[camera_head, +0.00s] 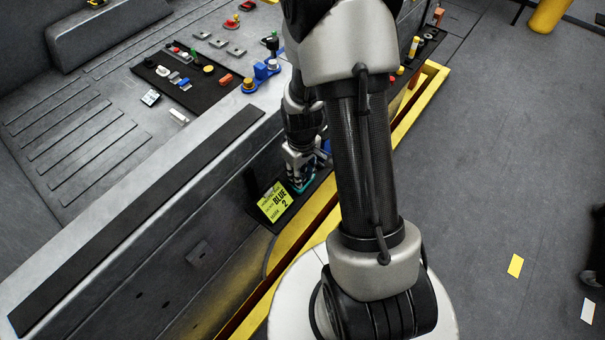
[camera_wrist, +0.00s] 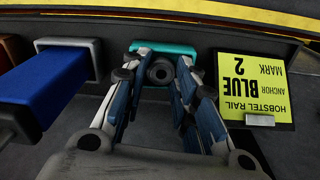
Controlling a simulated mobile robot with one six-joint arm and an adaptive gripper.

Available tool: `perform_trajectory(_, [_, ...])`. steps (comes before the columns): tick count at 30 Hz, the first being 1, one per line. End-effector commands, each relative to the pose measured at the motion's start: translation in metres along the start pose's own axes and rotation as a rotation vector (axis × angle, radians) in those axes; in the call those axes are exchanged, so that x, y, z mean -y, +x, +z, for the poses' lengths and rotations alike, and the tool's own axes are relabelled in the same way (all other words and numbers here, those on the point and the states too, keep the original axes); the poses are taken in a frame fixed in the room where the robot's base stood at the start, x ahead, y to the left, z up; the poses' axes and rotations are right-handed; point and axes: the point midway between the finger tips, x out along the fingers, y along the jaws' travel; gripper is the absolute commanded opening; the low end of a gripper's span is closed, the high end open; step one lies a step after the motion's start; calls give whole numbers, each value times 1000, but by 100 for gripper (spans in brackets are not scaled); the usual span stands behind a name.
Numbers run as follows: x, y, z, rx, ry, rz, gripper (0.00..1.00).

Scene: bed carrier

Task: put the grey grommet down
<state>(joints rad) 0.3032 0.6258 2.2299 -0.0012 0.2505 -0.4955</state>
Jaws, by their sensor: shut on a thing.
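My gripper (camera_wrist: 160,76) points away toward the dark shelf in the wrist view. Its two fingers are closed on the sides of the grey grommet (camera_wrist: 162,69), a dark round ring with a hole. A teal piece (camera_wrist: 165,48) shows just beyond the grommet. Whether the grommet touches the teal piece or the shelf I cannot tell. In the head view my gripper (camera_head: 300,178) is low beside the carrier's side, just right of a yellow card, and the grommet is hidden or too small to make out.
The yellow card (camera_wrist: 255,85) reading "BLUE 2" stands right of the fingers. A blue block (camera_wrist: 45,90) in a grey bracket is close on the left. A yellow rail (camera_head: 318,212) runs along the carrier. A black mat (camera_head: 190,72) with several small parts lies on the carrier top.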

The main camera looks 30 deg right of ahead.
Motion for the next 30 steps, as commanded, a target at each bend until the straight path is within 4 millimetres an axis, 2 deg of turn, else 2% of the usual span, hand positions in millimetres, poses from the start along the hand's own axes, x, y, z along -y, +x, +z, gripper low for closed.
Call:
perform_trajectory(1, [8,24,14,35,4,-20,0])
perform_trajectory(2, [8,24,14,35,4,-20,0])
perform_trajectory(3, [9,24,14,35,5,-20,27])
perform_trajectory(6, [8,24,14,34,5,-19,34])
perform_trajectory(8, [9,24,14,35,5,-20,47])
perform_trajectory(9, [9,24,14,36,4,-20,49])
perform_trajectory(11, [9,23,14,36,4,-20,46])
perform_trajectory(14, [9,22,14,37,2,-21,51])
perform_trajectory(30, [9,18,15,40,1,-22,51])
